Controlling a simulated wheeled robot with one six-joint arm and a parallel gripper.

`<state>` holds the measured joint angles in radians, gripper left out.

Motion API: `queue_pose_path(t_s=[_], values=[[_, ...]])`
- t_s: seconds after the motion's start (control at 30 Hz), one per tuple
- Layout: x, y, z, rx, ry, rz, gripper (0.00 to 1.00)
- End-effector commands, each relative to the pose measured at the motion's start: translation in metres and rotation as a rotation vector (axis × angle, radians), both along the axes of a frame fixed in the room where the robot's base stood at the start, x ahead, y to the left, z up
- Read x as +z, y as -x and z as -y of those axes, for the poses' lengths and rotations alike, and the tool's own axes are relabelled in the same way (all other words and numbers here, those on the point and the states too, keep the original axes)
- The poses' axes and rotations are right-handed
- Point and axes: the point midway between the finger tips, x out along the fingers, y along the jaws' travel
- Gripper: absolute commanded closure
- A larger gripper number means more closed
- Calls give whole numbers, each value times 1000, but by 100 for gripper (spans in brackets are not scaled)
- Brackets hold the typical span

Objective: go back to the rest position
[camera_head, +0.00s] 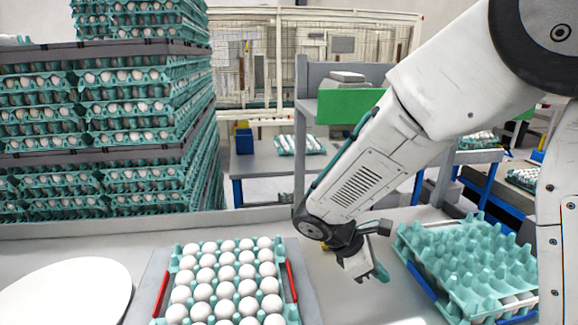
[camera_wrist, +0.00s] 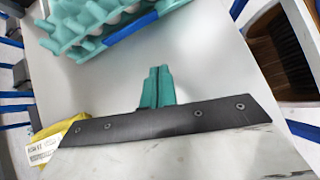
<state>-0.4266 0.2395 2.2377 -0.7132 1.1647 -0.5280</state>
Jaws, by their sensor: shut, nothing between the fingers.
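My gripper (camera_head: 380,272) hangs above the grey table (camera_head: 345,308), between a full egg tray on its left and a teal tray on its right. In the wrist view its teal fingers (camera_wrist: 157,88) are together with nothing between them. The teal egg tray (camera_head: 294,312) on the left holds rows of white eggs and sits between red side bars. The teal tray stack (camera_head: 407,243) on the right has an empty-looking top tray and some eggs visible beneath its edge. Part of that stack shows at the top of the wrist view (camera_wrist: 62,45).
Tall stacks of egg trays (camera_head: 190,195) stand at the back left. A white round plate (camera_head: 65,292) lies at the front left. A yellow packet (camera_wrist: 55,140) shows in the wrist view. A grey shelf post (camera_head: 300,150) with a green panel (camera_head: 345,106) stands behind my arm.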

Motion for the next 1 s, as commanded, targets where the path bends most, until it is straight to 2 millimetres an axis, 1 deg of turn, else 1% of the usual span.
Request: queue_pose_path(t_s=[0.03, 0.1, 0.27, 0.4, 0.6, 0.7, 0.8, 0.9, 1.0], values=[[8, 16, 3, -95, -33, 40, 100], [18, 34, 7, -220, -74, 87, 100], [43, 75, 16, -495, -174, 194, 100], [67, 113, 24, -755, -277, 293, 100], [96, 162, 28, -1078, -437, 419, 100], [108, 182, 30, -1196, -518, 476, 100], [118, 197, 32, -1268, -588, 529, 100], [126, 205, 36, -1298, -635, 579, 100], [133, 209, 41, -1310, -657, 622, 100]])
